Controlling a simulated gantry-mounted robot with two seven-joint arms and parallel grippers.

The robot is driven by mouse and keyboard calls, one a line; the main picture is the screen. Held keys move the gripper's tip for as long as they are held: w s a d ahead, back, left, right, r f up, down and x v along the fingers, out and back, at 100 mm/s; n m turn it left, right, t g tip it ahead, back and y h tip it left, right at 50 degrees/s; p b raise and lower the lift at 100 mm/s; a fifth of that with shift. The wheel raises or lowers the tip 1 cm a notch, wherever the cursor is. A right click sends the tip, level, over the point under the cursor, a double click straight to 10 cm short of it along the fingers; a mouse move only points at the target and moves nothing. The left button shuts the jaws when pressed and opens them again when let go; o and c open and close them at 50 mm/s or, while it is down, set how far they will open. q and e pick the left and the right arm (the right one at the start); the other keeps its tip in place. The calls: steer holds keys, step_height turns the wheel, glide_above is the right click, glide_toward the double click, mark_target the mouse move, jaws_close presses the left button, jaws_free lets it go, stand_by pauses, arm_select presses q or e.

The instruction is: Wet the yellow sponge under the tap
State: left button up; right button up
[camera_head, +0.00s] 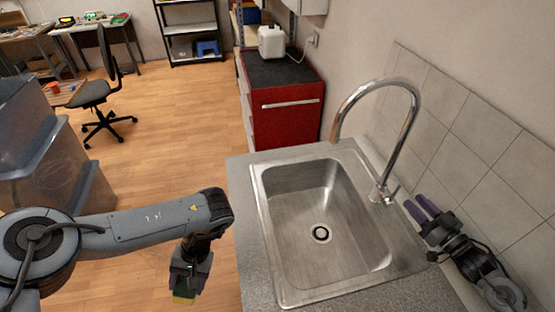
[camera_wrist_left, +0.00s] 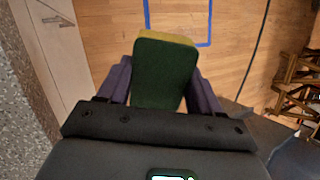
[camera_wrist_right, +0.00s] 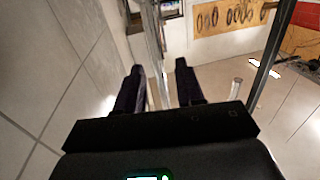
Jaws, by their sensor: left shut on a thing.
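The sponge, yellow with a dark green side, is held between the fingers of my left gripper (camera_wrist_left: 155,90). My right gripper (camera_head: 420,207) is open and empty, just right of the tap base.
The grey counter edge (camera_head: 240,225) lies between my left gripper and the sink basin. The tiled wall (camera_head: 485,130) stands close to my right gripper. A red cabinet (camera_head: 290,115) is behind the sink. The basin is empty.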

glide_above(387, 198)
steer(key=shift+b, duration=0.3)
steer(key=shift+c, duration=0.5)
jaws_close()
